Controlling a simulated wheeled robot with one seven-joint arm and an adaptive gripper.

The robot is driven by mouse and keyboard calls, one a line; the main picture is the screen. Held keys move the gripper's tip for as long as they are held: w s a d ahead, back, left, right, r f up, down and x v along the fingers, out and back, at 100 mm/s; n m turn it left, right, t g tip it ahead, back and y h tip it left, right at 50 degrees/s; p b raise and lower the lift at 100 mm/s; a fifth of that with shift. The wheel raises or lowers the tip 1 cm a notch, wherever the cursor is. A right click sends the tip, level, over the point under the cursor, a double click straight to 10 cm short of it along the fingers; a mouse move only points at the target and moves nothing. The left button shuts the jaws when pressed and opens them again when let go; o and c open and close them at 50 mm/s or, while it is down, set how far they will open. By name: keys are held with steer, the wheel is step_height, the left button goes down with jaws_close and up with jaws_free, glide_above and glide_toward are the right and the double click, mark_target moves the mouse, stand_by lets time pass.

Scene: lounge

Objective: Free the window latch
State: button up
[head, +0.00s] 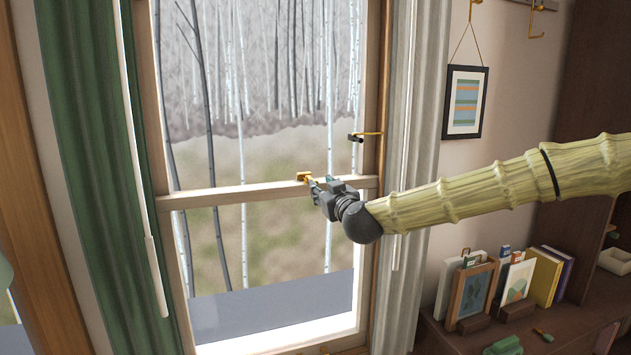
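The window (262,192) has a wooden frame with a horizontal middle rail. A small brass latch (304,176) sits on that rail, left of its right end. My gripper (313,184) is at the rail, its fingertips right beside the latch at its lower right. The fingers are small and seen edge-on, so I cannot tell whether they touch the latch or are open or shut. A brass arm with a dark end (357,137) sticks out from the right window post above my gripper.
A green curtain (90,150) hangs at left and a pale curtain (410,130) at right. A framed picture (466,102) hangs on the wall. Photo frames (472,297) and books (548,275) stand on a wooden cabinet (450,340) below my arm. The space before the lower pane is clear.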

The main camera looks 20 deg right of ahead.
steer(key=shift+w+a+p, duration=0.15)
steer(key=shift+w+p, duration=0.75)
steer(key=shift+w, duration=2.15)
jaws_close()
